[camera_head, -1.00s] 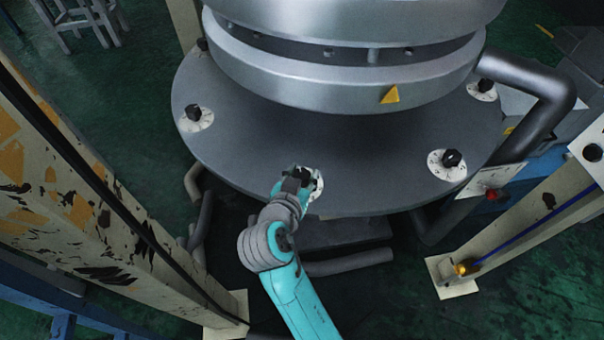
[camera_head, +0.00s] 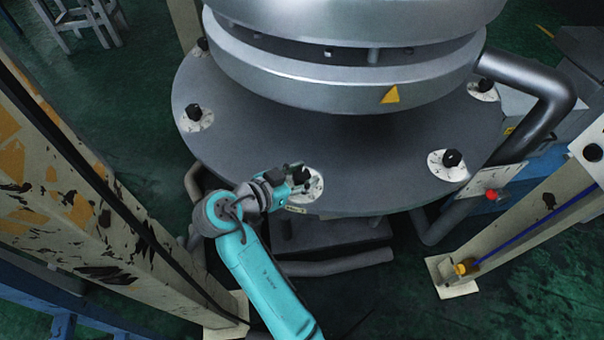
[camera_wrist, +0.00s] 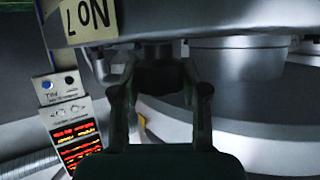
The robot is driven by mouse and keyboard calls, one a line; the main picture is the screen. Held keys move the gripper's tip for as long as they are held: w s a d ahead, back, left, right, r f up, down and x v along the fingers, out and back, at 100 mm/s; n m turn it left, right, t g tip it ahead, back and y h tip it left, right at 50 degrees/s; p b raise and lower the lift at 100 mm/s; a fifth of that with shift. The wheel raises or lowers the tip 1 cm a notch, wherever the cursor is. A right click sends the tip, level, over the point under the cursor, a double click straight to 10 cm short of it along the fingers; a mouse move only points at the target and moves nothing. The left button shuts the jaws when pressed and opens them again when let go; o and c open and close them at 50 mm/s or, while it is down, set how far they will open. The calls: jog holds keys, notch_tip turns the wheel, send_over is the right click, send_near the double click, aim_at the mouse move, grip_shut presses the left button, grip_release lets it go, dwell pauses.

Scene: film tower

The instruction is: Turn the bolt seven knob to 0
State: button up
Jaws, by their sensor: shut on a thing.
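The bolt seven knob (camera_head: 304,174) is black and sits on a white round dial (camera_head: 314,191) at the front rim of the grey disc. My gripper (camera_head: 301,179) comes in from the left and is shut on the knob. The wrist view shows the dark knob (camera_wrist: 158,75) between the two fingers of my gripper (camera_wrist: 162,92).
Other black knobs on white dials stand on the disc at left (camera_head: 194,112) and right (camera_head: 451,159). A large steel drum (camera_head: 340,75) rises behind. Scuffed beams flank the disc at left (camera_head: 90,200) and right (camera_head: 530,215). A thick pipe (camera_head: 545,90) bends down at the right.

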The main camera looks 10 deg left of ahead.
jog(key=shift+f, duration=0.15)
jog(key=o, duration=1.2)
jog(key=shift+c, duration=0.2)
jog(key=v, duration=1.2)
